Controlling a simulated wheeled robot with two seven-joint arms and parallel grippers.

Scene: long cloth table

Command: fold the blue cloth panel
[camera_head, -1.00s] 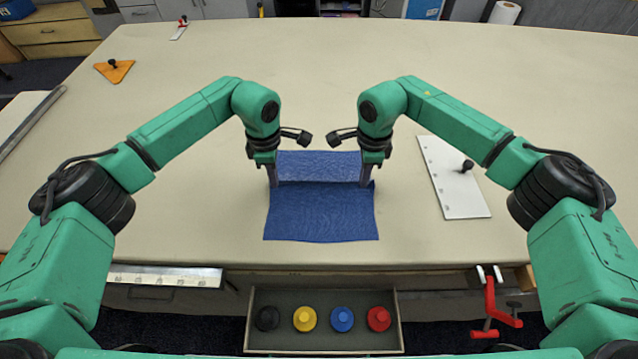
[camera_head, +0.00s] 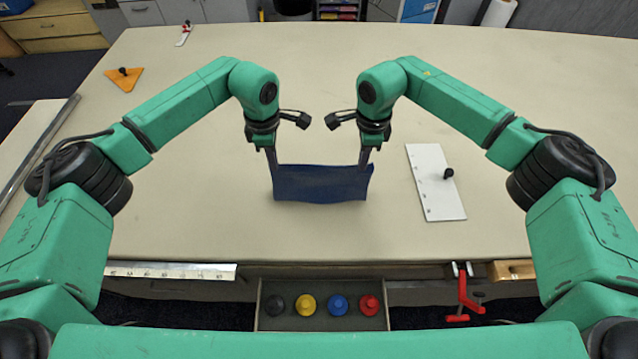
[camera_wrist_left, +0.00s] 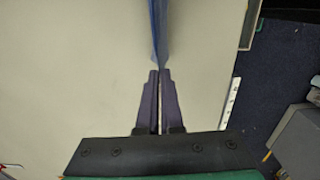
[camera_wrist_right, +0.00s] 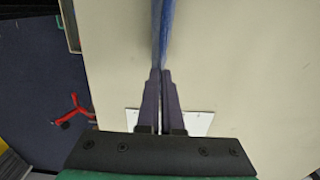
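The blue cloth panel (camera_head: 320,184) shows in the head view as one dark band between my two grippers, its upper edge sagging slightly. My left gripper (camera_head: 272,160) is shut on its upper left corner, and my right gripper (camera_head: 365,158) is shut on its upper right corner. In the left wrist view the cloth (camera_wrist_left: 160,35) is a thin edge-on strip at the closed fingertips. The right wrist view shows the cloth (camera_wrist_right: 160,35) the same way. I cannot tell whether its lower edge touches the table.
The table (camera_head: 320,235) is bare around the cloth. A white plate with a black knob (camera_head: 434,190) lies to the right. An orange triangle (camera_head: 124,80) lies far left. An open drawer (camera_head: 322,323) below the front edge holds several coloured knobs. A red clamp (camera_head: 463,292) hangs at the front right.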

